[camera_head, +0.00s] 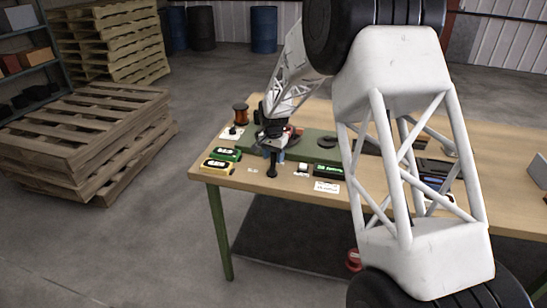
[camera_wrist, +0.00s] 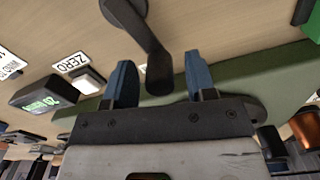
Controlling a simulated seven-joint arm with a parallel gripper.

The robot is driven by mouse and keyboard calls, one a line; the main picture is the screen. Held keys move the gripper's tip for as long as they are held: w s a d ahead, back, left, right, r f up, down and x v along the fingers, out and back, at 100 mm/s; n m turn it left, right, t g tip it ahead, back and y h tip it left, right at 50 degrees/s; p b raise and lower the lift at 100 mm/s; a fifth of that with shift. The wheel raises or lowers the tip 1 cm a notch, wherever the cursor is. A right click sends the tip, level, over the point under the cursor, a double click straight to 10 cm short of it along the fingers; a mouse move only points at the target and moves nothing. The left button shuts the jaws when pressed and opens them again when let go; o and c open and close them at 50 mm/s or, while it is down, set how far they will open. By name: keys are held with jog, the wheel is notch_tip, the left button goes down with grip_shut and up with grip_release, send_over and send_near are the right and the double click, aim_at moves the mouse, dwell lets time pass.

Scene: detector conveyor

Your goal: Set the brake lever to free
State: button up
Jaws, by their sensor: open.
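The brake lever is a dark bar with a thick rounded handle; I take it to be the black lever (camera_head: 272,169) at the table's front edge. In the wrist view the lever (camera_wrist: 145,35) runs from a round pivot at the top down between my fingers. My gripper (camera_wrist: 160,78) is open, with one blue finger on each side of the handle end. Gaps show on both sides, so the fingers do not appear shut on it. In the head view my gripper (camera_head: 274,155) is small and partly hidden by my wrist. I see no readable free mark.
A white button (camera_wrist: 88,82) labelled ZERO and a green-lit display (camera_wrist: 45,95) sit left of the fingers in the wrist view. A long green base (camera_head: 315,143) lies behind the lever.

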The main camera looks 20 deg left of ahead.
jog(key=shift+f, duration=0.25)
jog(key=c, duration=0.9)
